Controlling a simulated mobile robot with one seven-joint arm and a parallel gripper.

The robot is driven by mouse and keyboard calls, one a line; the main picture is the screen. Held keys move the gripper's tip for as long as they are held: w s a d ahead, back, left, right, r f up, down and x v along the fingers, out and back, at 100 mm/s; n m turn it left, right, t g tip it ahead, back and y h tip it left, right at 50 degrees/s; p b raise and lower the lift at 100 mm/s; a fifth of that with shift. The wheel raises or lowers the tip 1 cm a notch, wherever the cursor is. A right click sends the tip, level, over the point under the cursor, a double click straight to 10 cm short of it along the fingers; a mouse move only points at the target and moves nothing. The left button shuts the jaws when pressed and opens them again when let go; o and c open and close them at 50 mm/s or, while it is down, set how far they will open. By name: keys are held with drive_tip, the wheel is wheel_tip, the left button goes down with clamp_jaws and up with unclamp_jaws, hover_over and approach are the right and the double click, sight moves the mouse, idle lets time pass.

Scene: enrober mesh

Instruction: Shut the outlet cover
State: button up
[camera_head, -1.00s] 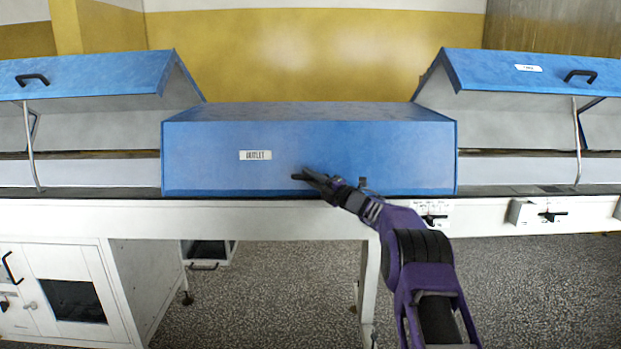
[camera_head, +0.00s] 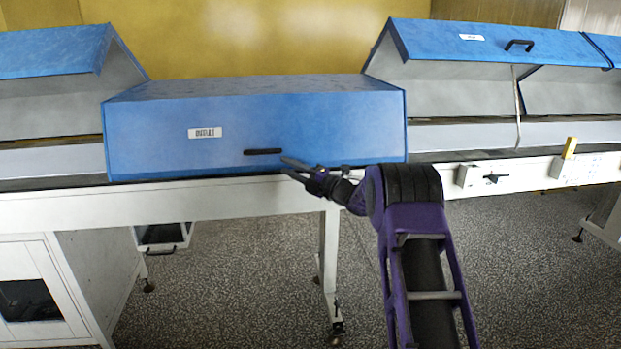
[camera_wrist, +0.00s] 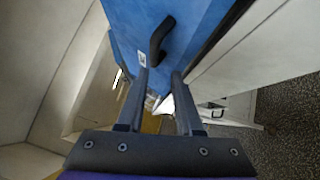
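The blue outlet cover (camera_head: 230,108) stands in the middle of the head view, with a white label (camera_head: 205,132) on its front. The cover is down; its lower edge lies along the machine's top, with no gap that I can see. Its black handle (camera_head: 263,152) is low on the front, right of the label. My gripper (camera_head: 285,165) is just right of and below the handle, apart from it, with its fingers spread and empty. In the wrist view the handle (camera_wrist: 160,40) is ahead of my open gripper (camera_wrist: 160,72), with nothing between the fingers.
A raised blue cover (camera_head: 455,45) with a black handle is on the right, and another raised blue cover (camera_head: 50,55) is on the left. A latch box (camera_head: 483,176) and a yellow block (camera_head: 570,147) are along the white rail (camera_head: 180,202). The floor in front is clear.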

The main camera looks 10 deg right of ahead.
drive_tip(key=v, duration=0.7)
drive_tip(key=shift+s, duration=0.2)
drive_tip(key=shift+d, duration=0.1)
